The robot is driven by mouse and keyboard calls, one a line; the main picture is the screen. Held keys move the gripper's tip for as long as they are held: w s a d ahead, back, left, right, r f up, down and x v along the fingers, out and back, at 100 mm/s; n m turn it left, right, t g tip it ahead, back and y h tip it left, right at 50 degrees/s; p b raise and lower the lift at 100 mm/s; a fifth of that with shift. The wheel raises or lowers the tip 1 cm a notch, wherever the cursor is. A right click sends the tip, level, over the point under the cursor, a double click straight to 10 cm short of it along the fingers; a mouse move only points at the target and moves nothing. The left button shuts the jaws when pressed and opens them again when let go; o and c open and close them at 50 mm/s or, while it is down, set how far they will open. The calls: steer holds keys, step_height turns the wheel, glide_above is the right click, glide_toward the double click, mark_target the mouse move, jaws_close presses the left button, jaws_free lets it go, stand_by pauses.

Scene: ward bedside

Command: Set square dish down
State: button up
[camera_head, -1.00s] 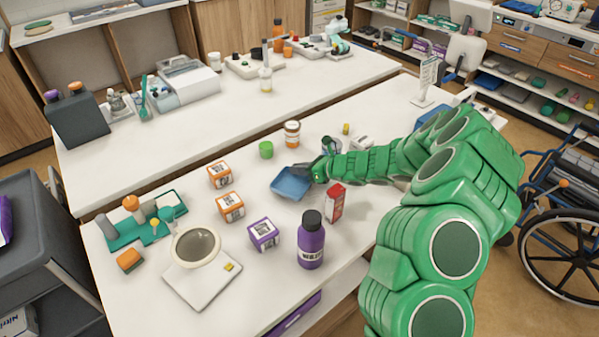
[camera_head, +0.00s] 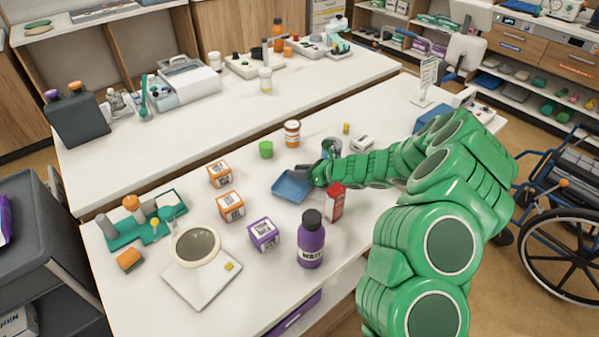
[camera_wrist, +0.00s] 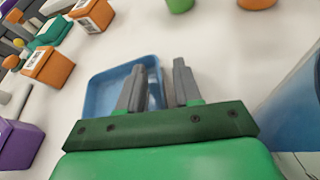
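The square blue dish (camera_head: 291,187) sits on the white table near its middle, apparently flat on the surface. It also shows in the wrist view (camera_wrist: 106,96), left of centre. My gripper (camera_head: 312,173) is low at the dish's right side. In the wrist view, my gripper's two grey fingers (camera_wrist: 160,80) stand apart. One is over the inside of the dish and the other is outside, with the right rim between them. A gap shows between the fingers and the rim. The fingertips are mostly hidden in the head view.
Orange boxes (camera_head: 230,206) and a purple box (camera_head: 263,234) are left. A green cup (camera_head: 266,149) and orange-white jar (camera_head: 292,133) stand behind. A large blue thing (camera_wrist: 292,112) is close right in the wrist view.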

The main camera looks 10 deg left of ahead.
steer(key=shift+r, duration=0.1)
steer(key=shift+v, duration=6)
steer(key=shift+r, duration=0.15)
step_height(320, 180, up, 25)
steer(key=s+a+r+n+g+h, duration=0.2)
steer(key=s+n+g+h, duration=0.3)
steer(key=s+n, duration=1.5)
steer(key=s+d+f+n+h, duration=0.1)
steer(key=s+d+h, duration=0.3)
steer(key=s, duration=0.5)
steer(key=s+d+f+n+g+h, duration=0.1)
steer(key=s+d+n, duration=0.1)
steer(key=s+d, duration=0.45)
steer(key=s+d+n+h, duration=0.1)
steer(key=s+d+h, duration=0.25)
steer(key=s, duration=0.65)
steer(key=shift+y, duration=0.35)
steer(key=shift+s+f, duration=0.15)
steer(key=shift+f, duration=2.55)
